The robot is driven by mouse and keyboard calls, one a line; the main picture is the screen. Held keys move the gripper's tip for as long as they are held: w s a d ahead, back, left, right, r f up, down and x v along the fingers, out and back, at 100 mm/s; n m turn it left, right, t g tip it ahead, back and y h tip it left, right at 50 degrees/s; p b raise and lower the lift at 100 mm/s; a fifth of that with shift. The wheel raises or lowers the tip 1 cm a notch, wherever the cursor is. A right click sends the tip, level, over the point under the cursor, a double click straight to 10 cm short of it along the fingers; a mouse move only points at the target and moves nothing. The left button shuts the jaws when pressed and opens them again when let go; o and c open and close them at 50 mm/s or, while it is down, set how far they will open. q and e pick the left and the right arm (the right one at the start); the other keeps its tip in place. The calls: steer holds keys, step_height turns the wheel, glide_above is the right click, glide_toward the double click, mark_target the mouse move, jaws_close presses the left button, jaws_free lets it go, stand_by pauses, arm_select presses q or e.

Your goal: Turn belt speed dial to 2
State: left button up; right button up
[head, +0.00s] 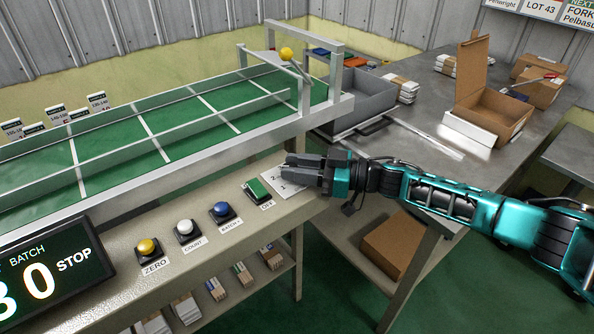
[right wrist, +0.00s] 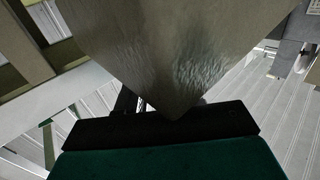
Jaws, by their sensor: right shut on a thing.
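The dial's white plate (head: 276,184) lies on the console's sloping front, right of the green switch, with the digits 2 and 1 showing. My right gripper (head: 292,166) reaches in from the right and covers the rest of the plate. Its fingers are shut at the dial; the knob itself is hidden behind them, so its pointer cannot be read. In the right wrist view a grey surface (right wrist: 175,50) fills the middle above my dark gripper body, and no fingertips or knob can be made out. My left gripper is not in view.
A green switch (head: 257,190), a blue button (head: 221,210), a white button (head: 185,228) and a yellow button (head: 148,247) line the console. The display (head: 50,275) reads STOP. The green belt (head: 150,140) runs behind. A steel table (head: 420,125) with an open carton (head: 490,105) stands right.

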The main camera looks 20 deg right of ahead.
steer(key=shift+w+d+f+n+g+y+b, duration=0.1)
steer(key=shift+w+n+g+y+b, duration=0.1)
steer(key=shift+n+g+y+b, duration=0.75)
steer(key=shift+g+h, duration=0.35)
steer(key=shift+g, duration=0.2)
steer(key=o, duration=0.9)
steer(key=shift+o, duration=0.2)
